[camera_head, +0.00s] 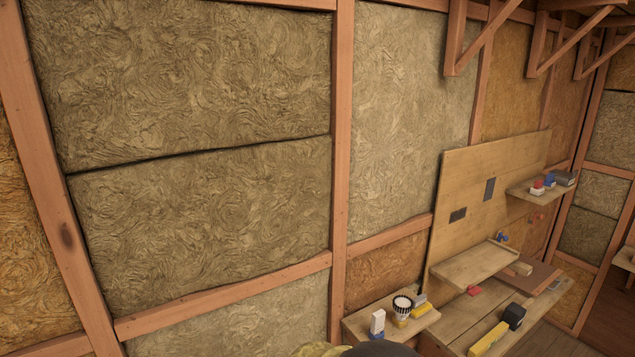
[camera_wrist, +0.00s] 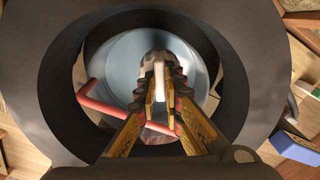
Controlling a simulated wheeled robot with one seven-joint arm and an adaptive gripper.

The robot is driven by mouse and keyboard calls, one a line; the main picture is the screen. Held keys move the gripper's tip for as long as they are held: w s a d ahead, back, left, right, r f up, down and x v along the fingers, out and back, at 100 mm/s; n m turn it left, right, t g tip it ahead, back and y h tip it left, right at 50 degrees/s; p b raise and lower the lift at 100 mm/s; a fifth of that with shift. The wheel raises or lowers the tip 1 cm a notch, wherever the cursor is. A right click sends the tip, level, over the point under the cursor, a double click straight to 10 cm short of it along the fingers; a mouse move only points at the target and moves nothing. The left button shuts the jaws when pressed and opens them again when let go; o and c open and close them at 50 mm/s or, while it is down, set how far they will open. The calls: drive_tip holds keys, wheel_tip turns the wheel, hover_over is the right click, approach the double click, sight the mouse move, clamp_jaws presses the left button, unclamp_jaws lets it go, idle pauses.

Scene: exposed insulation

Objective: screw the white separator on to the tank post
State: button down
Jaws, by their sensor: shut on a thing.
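In the wrist view, my gripper (camera_wrist: 158,88) is closed on a narrow pale white piece (camera_wrist: 158,72) between its orange-and-black fingers. Only a sliver of this piece shows, so I cannot tell whether it is the white separator. Beyond the fingertips is a round, pale blue-grey surface (camera_wrist: 122,70) with a bent red bar (camera_wrist: 97,101) across its lower left side. I cannot tell whether this is the tank, and no post is clearly visible. My gripper is not clearly visible in the head view.
In the head view, a small shelf (camera_head: 365,325) at lower right holds a white block (camera_head: 377,323), a black-and-white ringed cylinder (camera_head: 402,305) and a yellow piece (camera_head: 424,310). A bench (camera_head: 462,318) beside it bears a black-and-yellow tool (camera_head: 514,316). Insulated wall fills the left.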

drive_tip(key=shift+s+d+f, duration=0.3)
drive_tip(key=shift+s+f, duration=0.1)
drive_tip(key=shift+f, duration=0.1)
drive_tip(key=m, duration=0.3)
drive_tip(key=shift+f, duration=0.15)
idle(0.6)
drive_tip(key=c, duration=2)
unclamp_jaws()
drive_tip(key=shift+c, duration=0.2)
drive_tip(key=shift+o, duration=1)
drive_tip(key=shift+w+a, duration=0.1)
drive_tip(key=shift+w, duration=0.05)
drive_tip(key=shift+w+r, duration=0.1)
drive_tip(key=shift+r, duration=0.1)
